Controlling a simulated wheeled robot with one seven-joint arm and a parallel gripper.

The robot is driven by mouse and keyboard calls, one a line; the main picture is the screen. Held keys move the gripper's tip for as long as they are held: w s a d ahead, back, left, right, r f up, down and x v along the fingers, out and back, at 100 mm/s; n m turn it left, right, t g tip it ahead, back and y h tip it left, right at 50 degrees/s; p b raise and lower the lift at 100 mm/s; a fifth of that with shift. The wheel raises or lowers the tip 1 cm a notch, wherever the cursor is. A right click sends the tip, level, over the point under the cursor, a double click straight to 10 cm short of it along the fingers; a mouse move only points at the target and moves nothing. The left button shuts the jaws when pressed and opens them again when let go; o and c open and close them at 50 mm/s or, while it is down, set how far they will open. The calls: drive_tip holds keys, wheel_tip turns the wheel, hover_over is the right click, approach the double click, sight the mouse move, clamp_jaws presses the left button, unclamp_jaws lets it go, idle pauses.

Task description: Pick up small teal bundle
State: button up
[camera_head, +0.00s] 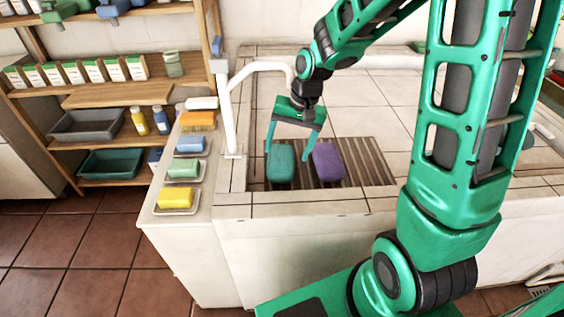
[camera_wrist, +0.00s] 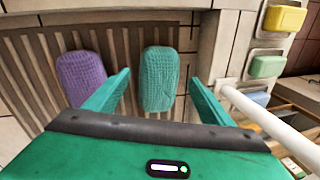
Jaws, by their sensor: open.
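The small teal bundle (camera_head: 281,164) lies on the slatted rack in the basin, left of a purple bundle (camera_head: 327,161). In the wrist view the teal bundle (camera_wrist: 159,78) has a knitted look and shows beyond and between my two fingers, with the purple bundle (camera_wrist: 82,79) to its left. My gripper (camera_head: 293,152) is open and empty above the rack, its fingers pointing down. It also shows in the wrist view (camera_wrist: 160,82). Contact between the fingers and the teal bundle cannot be told.
The slatted rack (camera_head: 361,179) lies at the basin's near edge. A white faucet pipe (camera_head: 230,115) rises close to the left of my gripper. Soaps on dishes, one yellow (camera_head: 174,197), line the left ledge. Shelves with bottles and trays (camera_head: 88,124) stand farther left.

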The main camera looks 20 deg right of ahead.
sight(281, 164)
drive_tip(key=shift+w+x, duration=0.2)
drive_tip(key=shift+x, duration=1.9)
drive_tip(key=shift+w+x, duration=0.2)
drive_tip(key=shift+x, duration=1.85)
drive_tip(key=shift+c, duration=0.4)
drive_tip(key=c, duration=0.9)
